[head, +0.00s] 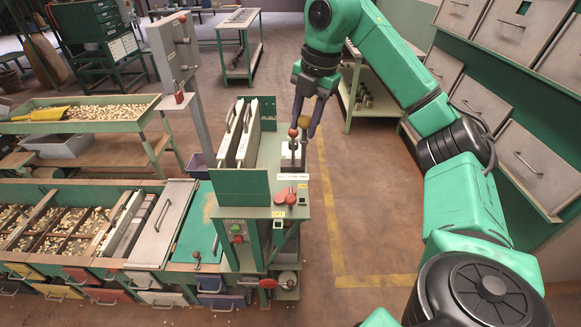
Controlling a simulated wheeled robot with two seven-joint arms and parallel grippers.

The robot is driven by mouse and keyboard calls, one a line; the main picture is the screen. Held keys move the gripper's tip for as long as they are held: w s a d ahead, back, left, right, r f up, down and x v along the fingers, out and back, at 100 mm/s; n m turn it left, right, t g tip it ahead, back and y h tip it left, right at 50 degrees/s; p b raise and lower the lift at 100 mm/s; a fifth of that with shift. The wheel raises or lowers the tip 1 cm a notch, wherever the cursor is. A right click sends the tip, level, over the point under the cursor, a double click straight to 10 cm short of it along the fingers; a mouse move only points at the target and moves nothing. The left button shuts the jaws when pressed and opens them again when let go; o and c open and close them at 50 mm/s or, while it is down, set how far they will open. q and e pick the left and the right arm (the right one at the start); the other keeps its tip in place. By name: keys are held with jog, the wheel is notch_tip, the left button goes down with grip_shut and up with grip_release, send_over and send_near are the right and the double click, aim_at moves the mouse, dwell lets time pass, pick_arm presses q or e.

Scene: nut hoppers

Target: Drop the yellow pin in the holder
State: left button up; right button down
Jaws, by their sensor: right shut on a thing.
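My right gripper (304,127) comes down from the top and is shut on the yellow pin, whose dull yellow round knob (304,115) shows between the fingers. The rest of the pin is hard to make out. Below the fingers is a small pale holder (291,158) on the right edge of the green machine top, with dark upright parts. A red knob (293,132) stands at the holder, just left of the yellow knob. I cannot tell whether the yellow pin touches the holder. My left gripper is not in view.
A red-handled switch (287,196) lies on the machine top in front of the holder. Upright grey panels with handles (240,132) stand to its left. Nut bins (52,222) fill the lower left. The floor right of the machine is open.

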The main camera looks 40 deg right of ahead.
jog(key=s+a+f+p, duration=0.2)
jog(key=a+f+p, duration=0.6)
jog(key=a+f, duration=0.1)
jog(key=shift+a+f, duration=0.25)
jog(key=shift+f, duration=0.5)
jog(key=shift+f+b, duration=0.65)
jog(key=shift+f, duration=0.2)
jog(key=shift+s, duration=0.1)
dwell(0.3)
